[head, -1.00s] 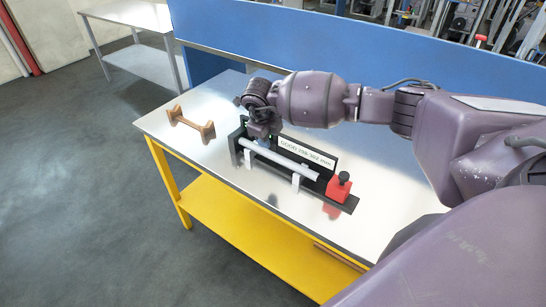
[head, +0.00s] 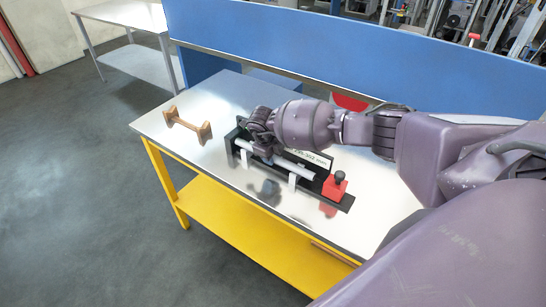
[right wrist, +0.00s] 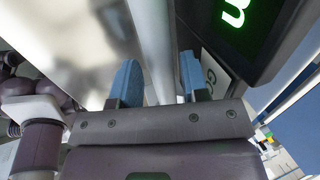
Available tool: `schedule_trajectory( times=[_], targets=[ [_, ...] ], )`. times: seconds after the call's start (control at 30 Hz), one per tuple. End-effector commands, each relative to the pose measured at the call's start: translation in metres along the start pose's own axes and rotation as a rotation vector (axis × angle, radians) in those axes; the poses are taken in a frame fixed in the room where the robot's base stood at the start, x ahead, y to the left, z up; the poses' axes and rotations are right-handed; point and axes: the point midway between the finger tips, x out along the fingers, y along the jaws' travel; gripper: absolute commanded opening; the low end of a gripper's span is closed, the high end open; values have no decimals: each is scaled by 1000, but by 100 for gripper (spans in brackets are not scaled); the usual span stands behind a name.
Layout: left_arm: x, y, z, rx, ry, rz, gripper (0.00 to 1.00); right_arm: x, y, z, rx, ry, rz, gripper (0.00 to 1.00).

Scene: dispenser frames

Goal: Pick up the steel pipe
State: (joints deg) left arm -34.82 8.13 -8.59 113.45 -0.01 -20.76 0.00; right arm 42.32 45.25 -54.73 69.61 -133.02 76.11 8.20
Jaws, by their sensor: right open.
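The steel pipe (head: 302,173) is a pale grey tube lying level across white supports on a dark fixture on the metal table. My right gripper (head: 267,157) is over the pipe's left-middle part in the head view, with the arm hiding part of the pipe. In the right wrist view, the pipe (right wrist: 152,40) runs between the two blue-padded fingers of the right gripper (right wrist: 158,78). The fingers are open, one on each side, with a visible gap to the pipe on the left. My left gripper is not in view.
The fixture has a red block with a black knob (head: 336,184) at its right end and a display panel (right wrist: 240,25) behind the pipe. A brown wooden stand (head: 188,124) is at the table's left. A blue partition (head: 300,50) stands behind the table (head: 215,93).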

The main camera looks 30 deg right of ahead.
Motion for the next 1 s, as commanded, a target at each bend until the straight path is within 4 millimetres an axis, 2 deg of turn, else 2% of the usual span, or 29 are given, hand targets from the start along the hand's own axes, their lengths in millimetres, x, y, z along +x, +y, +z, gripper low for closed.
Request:
schedule_trajectory(
  times=[0.13, 0.4, 0.67, 1.0],
  targets=[
    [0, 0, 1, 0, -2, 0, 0, 11, 0, 0, 1, -1, 0, 42],
    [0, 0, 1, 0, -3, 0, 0, 13, 0, 0, 0, -1, 0, 42],
    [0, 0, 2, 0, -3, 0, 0, 13, 0, 0, 0, -1, 0, 2],
    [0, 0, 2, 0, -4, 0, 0, 12, 0, 0, -2, -2, 0, 0]
  ],
)
